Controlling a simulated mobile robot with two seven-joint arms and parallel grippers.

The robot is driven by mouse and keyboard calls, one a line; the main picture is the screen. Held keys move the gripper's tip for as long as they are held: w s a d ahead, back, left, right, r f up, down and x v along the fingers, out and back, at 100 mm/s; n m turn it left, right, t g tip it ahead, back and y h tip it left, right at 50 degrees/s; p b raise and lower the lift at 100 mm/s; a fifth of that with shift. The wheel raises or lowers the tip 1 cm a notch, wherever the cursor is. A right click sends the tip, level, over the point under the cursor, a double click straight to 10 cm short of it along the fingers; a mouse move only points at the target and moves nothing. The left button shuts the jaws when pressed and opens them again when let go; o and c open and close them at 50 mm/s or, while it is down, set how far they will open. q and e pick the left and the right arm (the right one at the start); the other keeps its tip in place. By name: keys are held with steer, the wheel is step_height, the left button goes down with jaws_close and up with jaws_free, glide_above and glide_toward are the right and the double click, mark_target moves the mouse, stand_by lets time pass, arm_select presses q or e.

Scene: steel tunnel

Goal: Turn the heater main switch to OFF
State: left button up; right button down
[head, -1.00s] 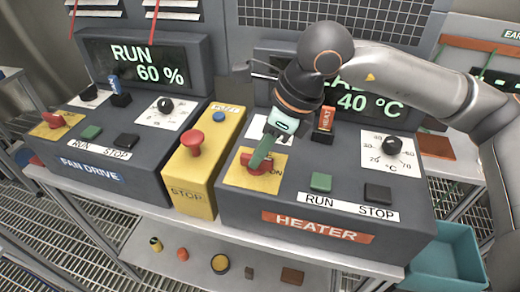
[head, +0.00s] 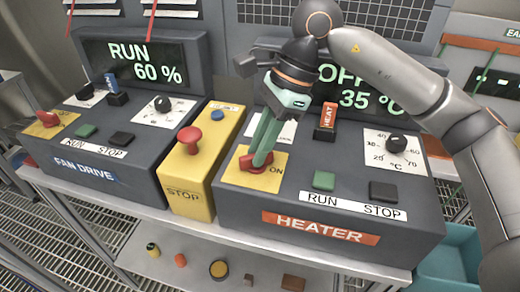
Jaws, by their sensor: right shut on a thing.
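The heater main switch (head: 247,162) is a red rotary handle on a yellow plate (head: 263,183) at the left of the heater panel. The word ON shows at the plate's right edge. The handle is partly hidden by the fingers, so its exact angle is hard to tell. My right gripper (head: 261,162) reaches down from above with its green fingers shut on the handle. The heater display (head: 350,88) reads OFF and 35 °C, partly hidden by my arm. My left gripper is not in view.
The yellow stop box (head: 187,203) with a red mushroom button (head: 190,139) stands just left of the heater. The fan drive console (head: 92,168), reading RUN 60 %, is further left. Heater RUN (head: 324,180) and STOP (head: 383,191) buttons sit right of the switch. A teal bin (head: 448,275) is lower right.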

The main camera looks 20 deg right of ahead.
steer(key=n+g, duration=0.1)
steer(key=n, duration=0.2)
steer(key=n+g, duration=0.1)
steer(key=n, duration=0.2)
steer(key=shift+w+a+n+h, duration=0.2)
steer(key=shift+n+h, duration=0.1)
steer(key=shift+h, duration=0.1)
steer(key=shift+r+n+g+h, duration=0.1)
steer(key=shift+n+g+h, duration=0.2)
steer(key=shift+n+g, duration=0.55)
steer(key=shift+w+n+p, duration=0.1)
steer(key=shift+n+p, duration=0.35)
steer(key=shift+n, duration=0.7)
steer(key=shift+h, duration=0.4)
steer(key=c, duration=0.8)
jaws_free()
steer(key=shift+c, duration=0.2)
steer(key=p+v, duration=0.4)
steer(key=v, duration=0.8)
steer(key=shift+r, duration=0.15)
